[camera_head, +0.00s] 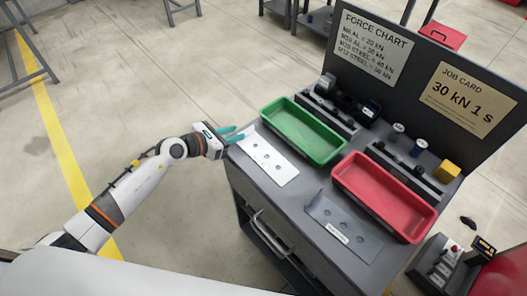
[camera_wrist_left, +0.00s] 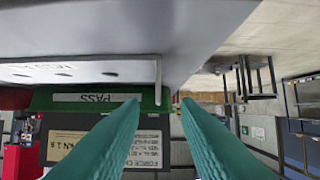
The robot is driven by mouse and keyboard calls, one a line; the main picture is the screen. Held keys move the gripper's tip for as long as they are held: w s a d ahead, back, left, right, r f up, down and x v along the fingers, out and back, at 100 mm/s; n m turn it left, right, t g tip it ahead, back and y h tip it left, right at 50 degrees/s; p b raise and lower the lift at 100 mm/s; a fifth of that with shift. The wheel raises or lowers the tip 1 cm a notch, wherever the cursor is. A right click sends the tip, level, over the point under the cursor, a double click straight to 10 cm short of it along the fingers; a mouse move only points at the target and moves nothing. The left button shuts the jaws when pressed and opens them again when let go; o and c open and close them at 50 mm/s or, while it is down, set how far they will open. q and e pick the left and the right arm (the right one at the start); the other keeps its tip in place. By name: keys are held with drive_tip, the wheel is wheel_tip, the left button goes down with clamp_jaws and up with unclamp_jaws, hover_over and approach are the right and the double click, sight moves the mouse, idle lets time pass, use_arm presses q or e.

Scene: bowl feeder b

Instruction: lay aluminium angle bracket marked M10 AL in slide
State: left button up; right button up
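A pale aluminium angle bracket (camera_head: 268,157) with several holes lies at the left end of the grey bench. In the left wrist view the bracket (camera_wrist_left: 80,72) appears upside down, with an upturned flange at one end; its marking is too small to read surely. A darker grey bracket (camera_head: 345,232) with a white label lies at the bench front. My left gripper (camera_head: 238,134) is at the pale bracket's left end. Its teal fingers (camera_wrist_left: 158,103) are apart, with the flange seen between them; contact cannot be told. Which part is the slide is unclear. My right gripper is out of view.
A green tray (camera_head: 339,155) stands behind the pale bracket, a red tray (camera_head: 432,212) to the right. Dark fixtures (camera_head: 410,175) stand behind the trays, before an upright panel with a force chart (camera_head: 370,45) and job card (camera_head: 468,98). Floor left of the bench is clear.

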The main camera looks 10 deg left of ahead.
sight(244, 131)
use_arm(q)
drive_tip(key=x, duration=0.5)
drive_tip(key=shift+d+r, duration=0.1)
drive_tip(key=shift+r, duration=0.05)
clamp_jaws()
